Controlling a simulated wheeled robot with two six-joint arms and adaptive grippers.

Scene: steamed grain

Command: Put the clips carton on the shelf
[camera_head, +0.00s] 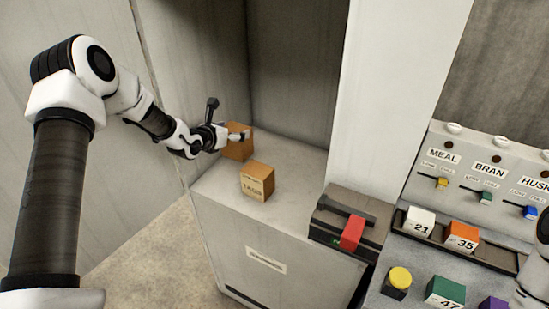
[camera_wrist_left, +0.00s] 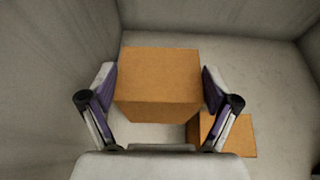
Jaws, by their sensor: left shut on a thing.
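An orange-brown carton (camera_head: 238,149) is between the fingers of my left gripper (camera_head: 237,136) at the back left of the pale shelf (camera_head: 300,160). The left wrist view shows this carton (camera_wrist_left: 158,80) with a finger against each side; the gripper is shut on it. No label on it can be read. I cannot tell whether its base touches the shelf. A second orange-brown carton (camera_head: 257,181) stands on the shelf nearer the front, with a pale label too small to read surely. It also shows in the left wrist view (camera_wrist_left: 236,136). My right gripper is not in view.
Grey walls enclose the shelf at the left and back, and a white panel (camera_head: 395,100) stands at its right. A dark box with a red part (camera_head: 352,233) is right of the shelf. Farther right are numbered blocks (camera_head: 462,237) and a labelled slider panel (camera_head: 480,180).

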